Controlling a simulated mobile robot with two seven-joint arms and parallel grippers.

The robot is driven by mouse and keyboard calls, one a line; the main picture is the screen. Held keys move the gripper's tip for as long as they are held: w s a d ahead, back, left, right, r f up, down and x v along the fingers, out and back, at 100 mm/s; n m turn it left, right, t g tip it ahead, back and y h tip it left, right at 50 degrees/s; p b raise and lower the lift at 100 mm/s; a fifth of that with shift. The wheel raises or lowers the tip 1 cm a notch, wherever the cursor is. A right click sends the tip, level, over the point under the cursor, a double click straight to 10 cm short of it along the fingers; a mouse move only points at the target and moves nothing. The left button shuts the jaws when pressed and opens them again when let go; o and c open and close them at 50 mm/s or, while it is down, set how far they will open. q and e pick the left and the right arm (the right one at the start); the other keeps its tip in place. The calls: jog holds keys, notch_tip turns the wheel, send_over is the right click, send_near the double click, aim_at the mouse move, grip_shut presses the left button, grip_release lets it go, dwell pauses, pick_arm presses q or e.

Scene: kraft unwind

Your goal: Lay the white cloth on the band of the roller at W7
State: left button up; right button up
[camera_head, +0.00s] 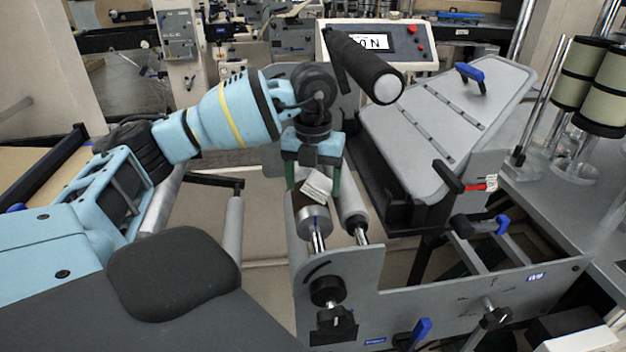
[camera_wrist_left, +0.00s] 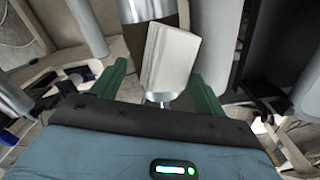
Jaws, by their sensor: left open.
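The white cloth (camera_head: 317,186), a small folded pad, shows at the steel roller (camera_head: 314,220) in the middle of the head view. In the left wrist view the cloth (camera_wrist_left: 168,58) stands tilted in front of the roller (camera_wrist_left: 150,9). My left gripper (camera_head: 314,184) points down over the roller, its green fingers apart on either side of the cloth. In the wrist view a gap shows between the cloth and each finger (camera_wrist_left: 160,88). I cannot tell whether the cloth touches the roller, and the band is partly hidden. My right gripper is not in view.
A second, paler roller (camera_head: 350,205) runs close beside it on the right. A black padded bar (camera_head: 365,65) juts out near my wrist. A grey sloping plate (camera_head: 450,125) stands at right, and a grey side frame (camera_head: 440,305) with knobs stands in front.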

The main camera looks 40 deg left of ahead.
aim_at(313, 182)
pick_arm(q)
notch_tip(313, 182, up, 7)
jog(key=shift+f, duration=0.2)
notch_tip(313, 182, up, 6)
jog(key=shift+f+p, duration=0.15)
jog(key=shift+p, duration=0.75)
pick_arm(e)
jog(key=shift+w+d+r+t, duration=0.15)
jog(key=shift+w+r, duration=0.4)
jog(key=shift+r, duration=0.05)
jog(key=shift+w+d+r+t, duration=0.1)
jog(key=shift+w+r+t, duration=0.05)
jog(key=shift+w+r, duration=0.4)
